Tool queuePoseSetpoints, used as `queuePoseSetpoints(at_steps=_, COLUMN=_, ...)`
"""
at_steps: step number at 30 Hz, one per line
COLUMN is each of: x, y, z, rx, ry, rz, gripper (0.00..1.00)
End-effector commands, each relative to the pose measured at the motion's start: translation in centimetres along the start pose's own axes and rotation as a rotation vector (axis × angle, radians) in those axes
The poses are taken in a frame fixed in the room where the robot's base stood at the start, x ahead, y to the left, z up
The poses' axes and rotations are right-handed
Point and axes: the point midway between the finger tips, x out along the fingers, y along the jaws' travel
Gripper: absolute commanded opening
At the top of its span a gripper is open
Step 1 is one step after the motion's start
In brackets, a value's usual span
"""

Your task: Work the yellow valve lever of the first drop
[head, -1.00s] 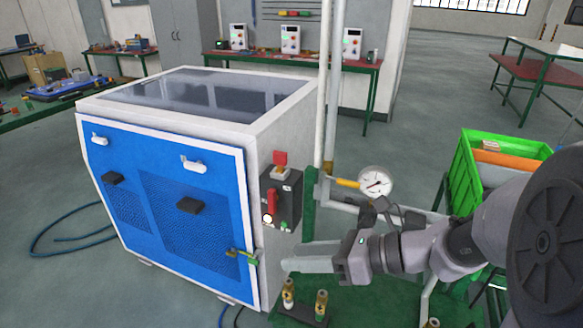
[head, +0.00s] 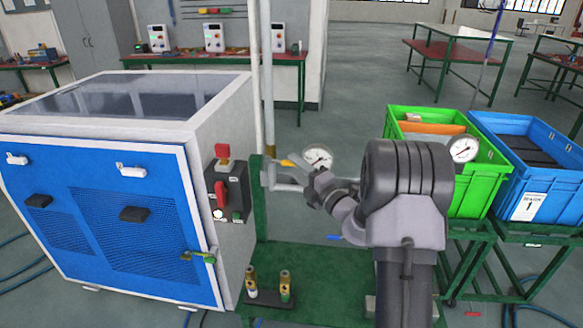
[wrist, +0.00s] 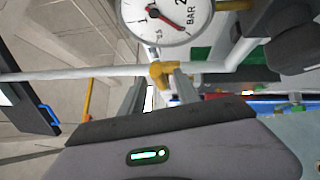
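The yellow valve lever (head: 287,163) is on the left pipe drop in the head view, left of a round white pressure gauge (head: 317,157). My gripper (head: 298,161) reaches left at the height of the lever, with its tip close to or overlapping it. I cannot tell whether they touch. In the wrist view the gauge (wrist: 168,15) is large at the top edge, with a yellow part (wrist: 163,74) on the white pipe below it. My gripper's grey body fills the bottom of the wrist view.
A blue and white generator cabinet (head: 120,215) with a red-handled switch box (head: 227,190) stands left. A second gauge (head: 463,149) is right of my arm. Green (head: 480,195) and blue (head: 500,122) crates stand right. Brass fittings (head: 285,287) stand low in front.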

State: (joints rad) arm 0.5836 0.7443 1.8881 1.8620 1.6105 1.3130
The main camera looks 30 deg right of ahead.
Motion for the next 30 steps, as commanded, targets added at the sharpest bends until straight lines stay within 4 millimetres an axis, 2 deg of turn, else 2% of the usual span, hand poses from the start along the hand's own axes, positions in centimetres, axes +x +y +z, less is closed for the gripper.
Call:
queuePoseSetpoints(at_steps=3, x=1.5, y=-0.1, z=0.0, rx=-0.001, ry=0.001, rz=0.0, gripper=0.38)
queuePoseSetpoints(at_steps=6, x=2.1, y=0.0, z=0.0, rx=0.0, ry=0.0, rz=0.0, gripper=0.38)
queuePoseSetpoints(at_steps=14, x=2.3, y=0.0, z=0.0, rx=-0.001, ry=0.0, rz=-0.001, gripper=0.38)
queuePoseSetpoints(at_steps=20, x=2.3, y=0.0, z=0.0, rx=-0.001, ry=0.0, rz=-0.001, gripper=0.01)
queuePoseSetpoints(at_steps=30, x=2.3, y=0.0, z=0.0, rx=-0.001, ry=0.0, rz=-0.001, gripper=0.0)
